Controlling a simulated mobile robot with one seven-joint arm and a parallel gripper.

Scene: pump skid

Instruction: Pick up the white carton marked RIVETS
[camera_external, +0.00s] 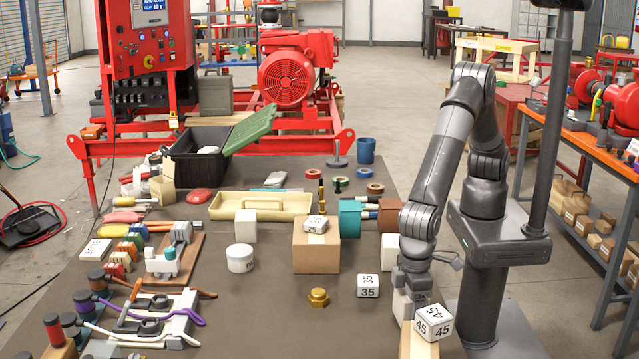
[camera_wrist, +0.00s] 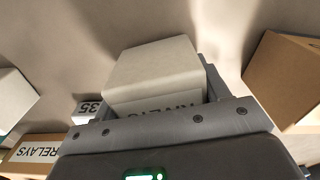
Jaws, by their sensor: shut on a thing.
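The white carton marked RIVETS (camera_wrist: 152,72) is between the two fingers of my gripper (camera_wrist: 162,92) in the wrist view. Its label appears upside down and is partly hidden by the gripper. In the external view my gripper (camera_external: 413,278) points down at the front right of the dark table. The white carton (camera_external: 401,305) shows below it, partly covered by the gripper and a pale wooden box. My gripper is shut on the carton. I cannot tell whether the carton touches the table.
A pale wooden box (camera_external: 417,346) with a white 45 block (camera_external: 434,322) on it stands just in front. A 35 block (camera_external: 368,286) and a brass nut (camera_external: 318,298) lie to the left. A cardboard box (camera_external: 316,253) stands behind these. A RELAYS label (camera_wrist: 36,151) shows at the wrist view's left.

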